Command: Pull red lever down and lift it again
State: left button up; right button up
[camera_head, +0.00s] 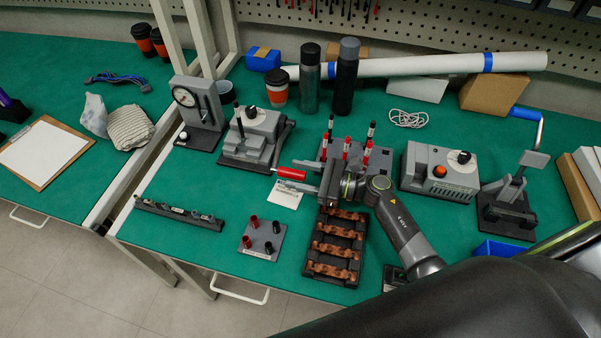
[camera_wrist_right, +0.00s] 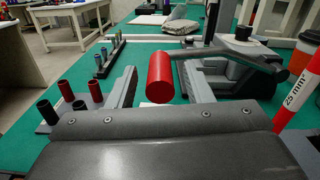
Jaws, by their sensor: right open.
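The red lever handle (camera_head: 291,173) sits at the front of a grey machine (camera_head: 256,128) on the green table. My right gripper (camera_head: 298,176) comes in from the right, open, with its fingers on either side of the handle's right end. In the right wrist view the red handle (camera_wrist_right: 160,78) points end-on toward me, between the open fingers (camera_wrist_right: 162,72), with gaps visible. A grey lever arm (camera_wrist_right: 222,52) runs from the handle to the right. Whether a finger touches the handle cannot be told. My left gripper is not in view.
Red and black upright pegs (camera_head: 348,146) stand close behind my right gripper. A black tray of copper busbars (camera_head: 309,267) lies in front of it. A plate with short posts (camera_head: 282,246) and a dark rail (camera_head: 178,214) lie at the front left. A gauge stand (camera_head: 197,105) is left of the machine.

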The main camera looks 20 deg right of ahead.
grip_shut()
jog(key=shift+r, duration=0.1)
jog(key=shift+w+r+m+p, duration=0.1)
jog(key=shift+r+m+p, duration=0.2)
jog(key=shift+r+p, duration=0.2)
jog(key=w+d+r+m+p, duration=0.2)
jog(key=w+d+r+m, duration=0.1)
jog(key=w+r+m, duration=0.2)
jog(key=w+d+r+m+p, duration=0.1)
jog(key=w+d+r+m, duration=0.3)
jog(key=r, duration=0.5)
jog(key=shift+w+d+r+m+p, duration=0.15)
jog(key=shift+w+r+m+p, duration=0.2)
jog(key=shift+w+m, duration=0.4)
